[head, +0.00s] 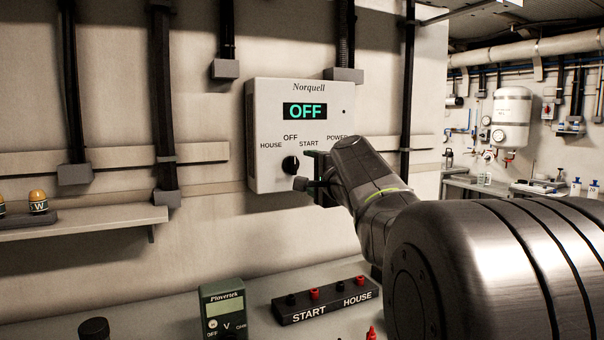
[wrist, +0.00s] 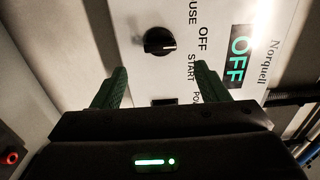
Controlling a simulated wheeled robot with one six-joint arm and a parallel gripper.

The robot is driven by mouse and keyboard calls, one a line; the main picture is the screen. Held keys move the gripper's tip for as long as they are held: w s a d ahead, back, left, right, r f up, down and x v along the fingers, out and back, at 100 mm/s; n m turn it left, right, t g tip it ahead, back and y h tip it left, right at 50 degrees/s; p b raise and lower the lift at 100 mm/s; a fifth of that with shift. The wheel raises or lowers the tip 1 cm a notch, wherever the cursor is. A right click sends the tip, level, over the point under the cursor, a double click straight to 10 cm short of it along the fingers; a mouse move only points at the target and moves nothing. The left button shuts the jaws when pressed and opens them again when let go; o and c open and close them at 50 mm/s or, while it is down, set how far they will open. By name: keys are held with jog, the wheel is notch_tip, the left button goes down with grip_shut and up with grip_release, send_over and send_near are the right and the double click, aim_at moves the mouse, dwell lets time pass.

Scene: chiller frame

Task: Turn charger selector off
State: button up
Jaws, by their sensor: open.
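The Norquell charger box (head: 262,170) is fixed to the wall, and its display (head: 305,111) reads OFF in green. Its round black selector knob (head: 290,165) sits below the labels HOUSE, OFF, START and POWER. A pale mark on the knob points up toward OFF. The knob (wrist: 158,42) also shows whole in the wrist view, beyond the fingertips. My gripper (head: 305,168) is just right of the knob in the head view.
A dark rocker or socket (wrist: 165,101) shows low on the panel between my fingers. Below the box, the bench holds a START/HOUSE terminal block (head: 325,303) and a green Plovertek meter (head: 224,308). A shelf (head: 100,222) with orange-topped items is at left. Vertical conduits (head: 161,90) run along the wall.

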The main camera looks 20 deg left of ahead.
aim_at(295, 166)
jog(key=v, duration=0.6)
jog(key=shift+a, duration=0.1)
jog(key=p+x, duration=0.1)
jog(key=x, duration=1.3)
jog(key=shift+p, duration=0.3)
